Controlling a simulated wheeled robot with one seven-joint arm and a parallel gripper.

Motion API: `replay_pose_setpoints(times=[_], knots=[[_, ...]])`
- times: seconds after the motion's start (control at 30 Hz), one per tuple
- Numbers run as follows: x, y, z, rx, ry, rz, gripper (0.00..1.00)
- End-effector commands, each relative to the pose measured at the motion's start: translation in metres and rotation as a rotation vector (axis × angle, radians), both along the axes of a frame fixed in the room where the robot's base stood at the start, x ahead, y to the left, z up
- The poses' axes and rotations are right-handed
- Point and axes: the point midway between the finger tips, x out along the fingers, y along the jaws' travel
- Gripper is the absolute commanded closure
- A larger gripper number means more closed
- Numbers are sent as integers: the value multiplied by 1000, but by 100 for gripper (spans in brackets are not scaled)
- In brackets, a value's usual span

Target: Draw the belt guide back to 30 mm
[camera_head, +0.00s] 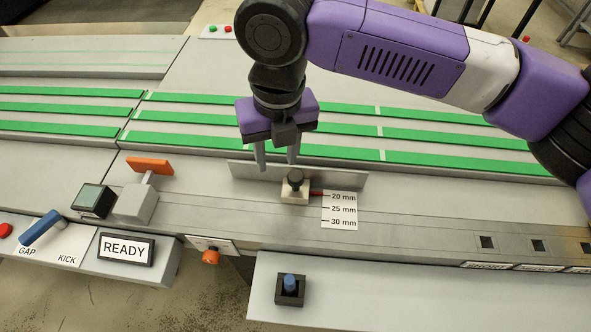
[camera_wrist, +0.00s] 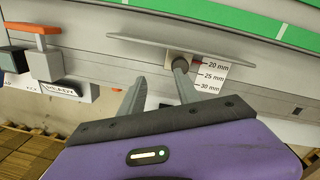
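The belt guide (camera_head: 330,178) is a long thin grey plate standing along the near side of the green belts. A pale block with a dark round knob (camera_head: 295,180) sits at its near face, and a red pointer on it lies at the 20 mm line of the white scale (camera_head: 340,210). The guide also shows in the wrist view (camera_wrist: 180,45), with the knob (camera_wrist: 180,60) and scale (camera_wrist: 211,75). My gripper (camera_head: 277,165) is open and empty, pointing down just above and left of the knob. In the wrist view its fingers (camera_wrist: 162,80) are apart, with the knob beyond the right fingertip.
An orange-topped grey block (camera_head: 145,190) stands left of the guide. A READY display (camera_head: 126,248), a blue lever (camera_head: 41,228), an orange knob (camera_head: 210,256) and a blue peg in a black holder (camera_head: 290,288) lie along the front. The grey surface around the scale is clear.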

Motion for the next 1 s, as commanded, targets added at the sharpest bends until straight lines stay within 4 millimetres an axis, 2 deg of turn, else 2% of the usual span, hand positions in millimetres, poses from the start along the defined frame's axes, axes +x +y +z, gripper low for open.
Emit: replay_pose_setpoints(times=[0.03, 0.1, 0.2, 0.7, 1.0], knots=[[4, -12, 4, -45, -2, 20, 61], [6, -23, 7, -86, 2, 42, 61], [7, -30, 5, -110, 8, 56, 61], [7, -32, -61, -109, 7, 56, 61], [8, -32, -70, -108, 7, 56, 61]])
